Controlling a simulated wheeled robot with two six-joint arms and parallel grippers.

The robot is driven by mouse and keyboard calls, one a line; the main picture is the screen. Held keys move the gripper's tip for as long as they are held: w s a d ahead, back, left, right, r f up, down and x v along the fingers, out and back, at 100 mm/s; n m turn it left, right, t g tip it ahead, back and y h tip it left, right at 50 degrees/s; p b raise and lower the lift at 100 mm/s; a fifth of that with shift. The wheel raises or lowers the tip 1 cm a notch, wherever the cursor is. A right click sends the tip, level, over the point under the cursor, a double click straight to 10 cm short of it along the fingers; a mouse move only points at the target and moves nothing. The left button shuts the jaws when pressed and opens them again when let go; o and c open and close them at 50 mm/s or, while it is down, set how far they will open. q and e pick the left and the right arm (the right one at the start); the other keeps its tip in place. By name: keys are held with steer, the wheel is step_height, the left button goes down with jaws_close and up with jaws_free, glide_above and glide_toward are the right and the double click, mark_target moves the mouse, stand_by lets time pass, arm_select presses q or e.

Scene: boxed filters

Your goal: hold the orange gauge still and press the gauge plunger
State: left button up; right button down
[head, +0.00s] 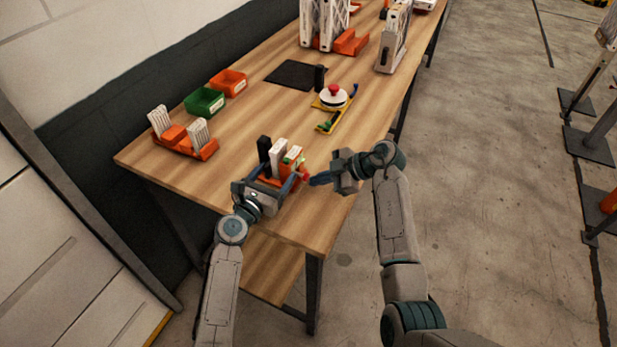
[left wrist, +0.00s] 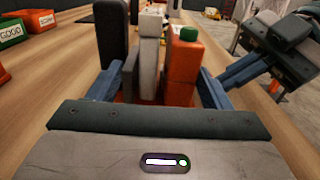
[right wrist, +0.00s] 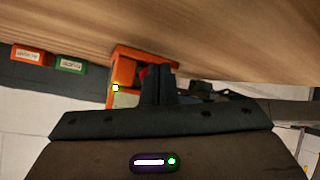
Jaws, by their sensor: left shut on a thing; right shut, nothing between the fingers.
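The orange gauge (head: 293,168) stands near the front edge of the table, with an orange upright block, a green cap on top and a white block beside it. In the left wrist view the orange block (left wrist: 184,70) and green cap (left wrist: 188,33) sit between the blue fingers. My left gripper (head: 275,180) is shut on the gauge from the front. The red plunger (head: 304,176) sticks out on the gauge's right side. My right gripper (head: 314,180) is shut and empty, its tips at the plunger. In the right wrist view the fingertips partly hide the plunger (right wrist: 144,73); contact is unclear.
A black upright block (head: 264,149) stands just left of the gauge. An orange holder with white filters (head: 182,140), a green bin (head: 204,101) and an orange bin (head: 229,83) lie at left. A yellow fixture with a red button (head: 333,92) stands behind. The table between is clear.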

mark_target(340, 197)
arm_select(q)
steer(key=shift+d, duration=0.1)
arm_select(e)
steer(key=shift+w+a, duration=0.25)
steer(key=shift+a, duration=0.4)
stand_by(0.3)
arm_select(q)
steer(key=shift+s+d, duration=0.1)
arm_select(e)
steer(key=shift+a+r, duration=0.15)
steer(key=shift+a, duration=0.3)
stand_by(0.5)
arm_select(q)
steer(key=shift+f, duration=0.1)
arm_select(e)
steer(key=shift+d, duration=0.2)
steer(key=shift+s+d, duration=0.2)
steer(key=shift+d, duration=0.2)
steer(key=shift+s+d, duration=0.35)
steer(key=shift+d, duration=0.6)
steer(key=shift+s+d, duration=0.35)
steer(key=shift+d, duration=0.4)
steer(key=shift+s+d, duration=0.35)
steer(key=shift+d, duration=0.45)
steer(key=shift+s+d, duration=0.35)
steer(key=shift+d, duration=0.4)
arm_select(q)
steer(key=shift+a, duration=0.2)
